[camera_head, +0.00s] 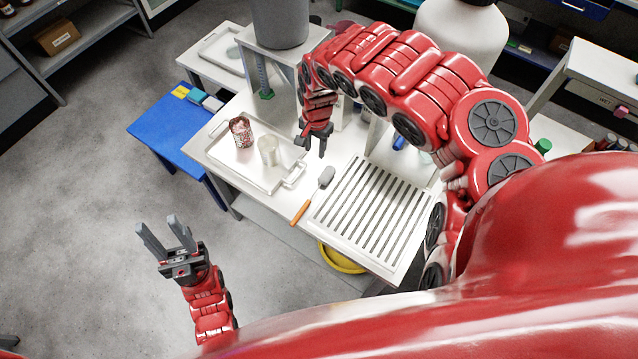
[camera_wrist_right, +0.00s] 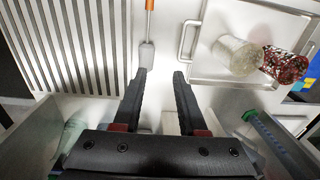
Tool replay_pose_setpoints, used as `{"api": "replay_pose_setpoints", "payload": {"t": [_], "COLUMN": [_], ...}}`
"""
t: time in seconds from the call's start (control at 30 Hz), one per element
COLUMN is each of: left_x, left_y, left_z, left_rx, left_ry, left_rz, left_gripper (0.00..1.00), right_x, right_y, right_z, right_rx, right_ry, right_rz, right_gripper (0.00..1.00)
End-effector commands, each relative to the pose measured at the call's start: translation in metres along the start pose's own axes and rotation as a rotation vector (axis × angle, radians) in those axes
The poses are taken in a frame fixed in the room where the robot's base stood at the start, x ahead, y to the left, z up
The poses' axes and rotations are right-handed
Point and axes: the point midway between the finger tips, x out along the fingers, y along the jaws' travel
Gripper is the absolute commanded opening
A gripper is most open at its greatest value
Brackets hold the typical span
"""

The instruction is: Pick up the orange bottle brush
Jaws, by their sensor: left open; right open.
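The bottle brush has an orange handle (camera_head: 301,212) and a grey head (camera_head: 326,177). It lies on the white table between the tray and the slatted rack, with its handle end at the table's front edge. My right gripper (camera_head: 314,147) is open and empty above the table, behind the brush head. In the right wrist view the brush head (camera_wrist_right: 147,56) shows just beyond the open fingertips (camera_wrist_right: 156,78), a little to the left of their middle. My left gripper (camera_head: 163,232) is open and empty, out over the floor in front of the table.
A white tray (camera_head: 222,159) with handles holds a red speckled cup (camera_head: 241,132) and a pale beaker (camera_head: 268,150), left of the brush. The slatted rack (camera_head: 365,215) lies to its right. A blue side table (camera_head: 158,130) stands at the left. A grey container (camera_head: 279,22) stands behind.

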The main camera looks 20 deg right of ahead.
Motion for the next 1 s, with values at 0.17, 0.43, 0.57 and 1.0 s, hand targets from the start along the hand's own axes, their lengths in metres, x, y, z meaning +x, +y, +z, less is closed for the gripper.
{"api": "replay_pose_setpoints", "payload": {"t": [0.17,0.43,0.57,1.0], "left_x": [-0.013,-0.021,-0.021,-0.019], "left_y": [0.001,0.001,0.001,0.001], "left_z": [0.002,0.004,0.004,0.003], "left_rx": [0.0,0.0,0.0,0.0], "left_ry": [0.0,0.0,0.0,0.0], "left_rz": [0.0,0.0,0.0,0.0], "left_gripper": [0.45,0.45,0.45,0.45], "right_x": [0.016,0.062,0.084,0.12], "right_y": [0.02,0.02,0.019,0.022], "right_z": [-0.001,0.001,0.001,-0.001], "right_rx": [0.02,0.02,0.018,0.018], "right_ry": [-0.006,-0.009,-0.008,-0.003], "right_rz": [0.051,0.043,0.041,0.043], "right_gripper": [0.41,0.41,0.41,0.41]}}
